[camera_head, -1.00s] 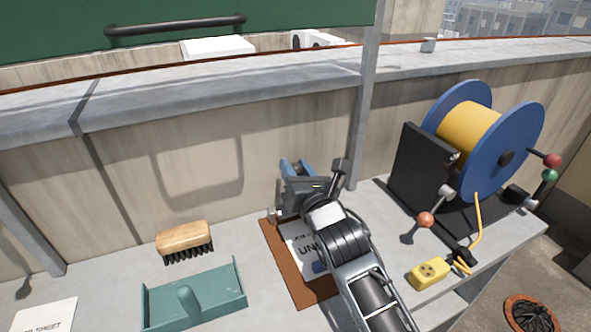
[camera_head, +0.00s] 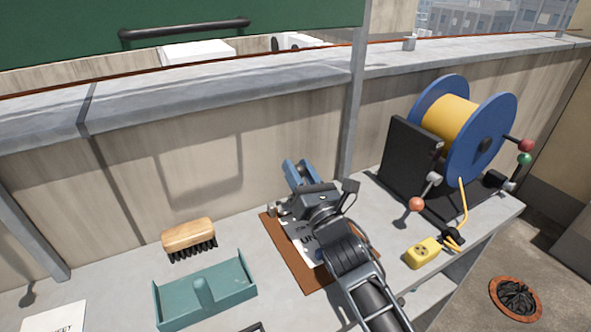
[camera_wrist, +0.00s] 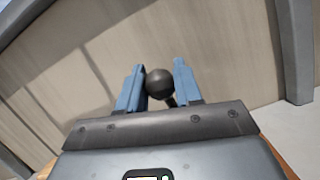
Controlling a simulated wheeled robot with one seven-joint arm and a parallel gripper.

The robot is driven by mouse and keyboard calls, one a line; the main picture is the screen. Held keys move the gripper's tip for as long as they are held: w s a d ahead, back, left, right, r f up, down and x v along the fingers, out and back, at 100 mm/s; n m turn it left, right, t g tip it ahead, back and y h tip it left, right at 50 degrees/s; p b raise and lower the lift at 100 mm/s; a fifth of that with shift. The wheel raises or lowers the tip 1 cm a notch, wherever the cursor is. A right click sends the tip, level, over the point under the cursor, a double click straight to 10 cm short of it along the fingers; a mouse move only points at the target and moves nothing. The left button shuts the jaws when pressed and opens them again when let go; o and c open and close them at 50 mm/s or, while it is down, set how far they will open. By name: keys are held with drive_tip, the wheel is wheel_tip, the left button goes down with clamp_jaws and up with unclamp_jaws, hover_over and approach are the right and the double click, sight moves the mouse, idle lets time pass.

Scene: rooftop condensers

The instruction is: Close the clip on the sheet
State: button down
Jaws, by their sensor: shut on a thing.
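A brown board (camera_head: 294,270) lies on the grey ledge with a white sheet (camera_head: 302,252) on it, its print partly covered by my arm. A small metal part (camera_head: 272,211), seemingly of the clip, shows at the board's far edge; the rest of the clip is hidden behind my gripper. My gripper (camera_head: 297,168) is over that far edge, its blue fingers pointing toward the wall. In the wrist view my gripper (camera_wrist: 156,68) is shut on a dark round knob (camera_wrist: 160,83) on a short stem, between the two fingers. I cannot see how the clip meets the sheet.
A wooden brush (camera_head: 188,237) and a teal tray (camera_head: 207,288) lie left of the board. A cable reel (camera_head: 462,125) on a black stand and a yellow socket (camera_head: 422,252) are at the right. The concrete wall (camera_head: 200,170) rises close behind.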

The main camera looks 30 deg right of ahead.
drive_tip(key=c, duration=0.8)
unclamp_jaws()
drive_tip(key=shift+s, duration=0.1)
drive_tip(key=b+v, duration=0.2)
drive_tip(key=v, duration=0.4)
drive_tip(key=shift+s+f+b, duration=0.2)
drive_tip(key=shift+s+b, duration=0.1)
drive_tip(key=shift+b, duration=0.1)
drive_tip(key=shift+s, duration=0.5)
